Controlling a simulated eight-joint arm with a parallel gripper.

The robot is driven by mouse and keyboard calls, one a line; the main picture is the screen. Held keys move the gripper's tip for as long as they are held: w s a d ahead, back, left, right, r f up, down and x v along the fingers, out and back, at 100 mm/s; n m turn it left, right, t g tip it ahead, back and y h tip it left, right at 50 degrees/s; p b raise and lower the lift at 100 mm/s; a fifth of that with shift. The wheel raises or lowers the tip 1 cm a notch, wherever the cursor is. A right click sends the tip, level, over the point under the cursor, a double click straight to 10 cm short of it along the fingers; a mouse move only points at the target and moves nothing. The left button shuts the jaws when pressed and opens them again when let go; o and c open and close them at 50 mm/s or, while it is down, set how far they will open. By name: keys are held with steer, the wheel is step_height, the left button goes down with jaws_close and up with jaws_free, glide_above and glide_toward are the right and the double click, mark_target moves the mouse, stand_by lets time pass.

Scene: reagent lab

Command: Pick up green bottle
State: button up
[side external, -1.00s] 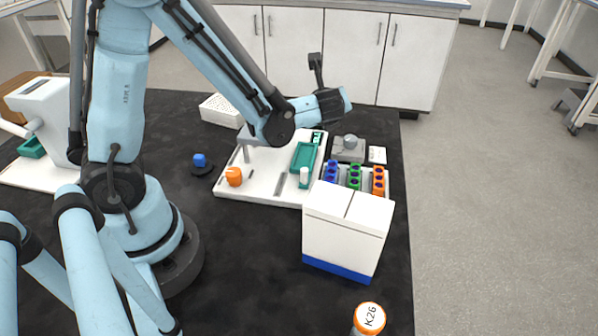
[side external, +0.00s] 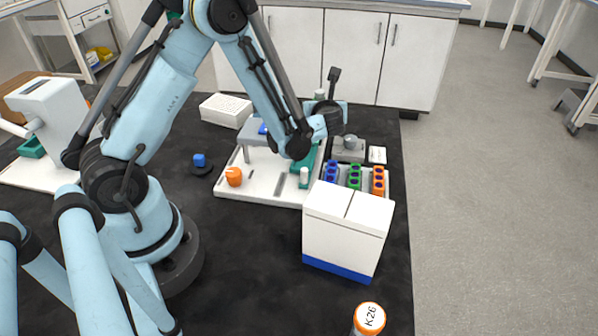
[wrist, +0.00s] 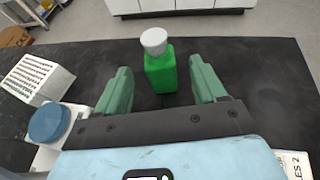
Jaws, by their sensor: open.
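The green bottle (wrist: 161,72) with a white cap stands upright on the black bench in the wrist view. My gripper (wrist: 160,78) is open, with one green finger to the left of the bottle and one to the right. The bottle appears between or just beyond the fingertips; I cannot tell how deep it sits, and no contact is visible. In the side external view my wrist and arm hide most of that spot, behind the white tray.
A white perforated rack (wrist: 38,78) and a blue-capped container (wrist: 48,123) lie left in the wrist view. The white tray (side external: 262,190), blue, green and orange tube racks (side external: 355,177) and a white box (side external: 345,232) stand nearer the side camera. The bench beyond the bottle is clear.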

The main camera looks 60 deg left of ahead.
steer(key=shift+x, duration=2.35)
steer(key=c, duration=1.1)
